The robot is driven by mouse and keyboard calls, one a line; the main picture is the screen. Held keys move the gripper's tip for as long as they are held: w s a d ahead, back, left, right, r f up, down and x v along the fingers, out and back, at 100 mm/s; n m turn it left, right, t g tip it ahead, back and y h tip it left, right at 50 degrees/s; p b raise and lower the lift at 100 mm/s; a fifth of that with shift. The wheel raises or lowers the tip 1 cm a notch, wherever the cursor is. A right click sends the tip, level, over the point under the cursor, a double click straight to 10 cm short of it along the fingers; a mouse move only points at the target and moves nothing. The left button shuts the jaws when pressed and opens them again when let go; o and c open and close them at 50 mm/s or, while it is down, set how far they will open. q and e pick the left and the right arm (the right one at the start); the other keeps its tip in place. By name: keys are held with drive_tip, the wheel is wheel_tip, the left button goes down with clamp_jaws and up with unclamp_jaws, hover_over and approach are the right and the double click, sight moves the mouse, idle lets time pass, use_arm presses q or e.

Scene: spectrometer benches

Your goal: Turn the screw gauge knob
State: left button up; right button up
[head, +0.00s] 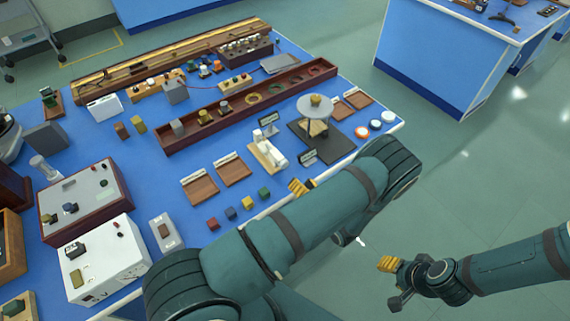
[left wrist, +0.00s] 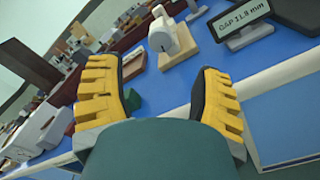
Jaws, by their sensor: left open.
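The screw gauge (head: 268,154) is a white device on a light wooden base near the front edge of the blue bench in the head view. In the left wrist view the screw gauge (left wrist: 166,40) shows just beyond the fingers, with its round white end facing me. A dark sign (left wrist: 243,24) beside it reads "GAP 11.8 mm". My left gripper (head: 301,187) is open at the bench edge, partly hidden by my arm. In the left wrist view the left gripper (left wrist: 158,78) has its yellow fingers apart with nothing between them. My right gripper (head: 393,283) hangs over the floor, clear of the bench.
Several small coloured cubes (head: 248,201) and wooden trays (head: 233,170) lie left of the gauge. A round-topped stand (head: 314,106) on a dark base (head: 340,139) is at its right. A long red-brown rack (head: 240,112) runs behind. The floor at the right is open.

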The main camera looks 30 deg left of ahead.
sight(286, 166)
use_arm(q)
drive_tip(key=x, duration=0.9)
drive_tip(key=shift+p, duration=0.35)
drive_tip(key=shift+o, duration=0.2)
drive_tip(key=shift+d, duration=0.1)
clamp_jaws()
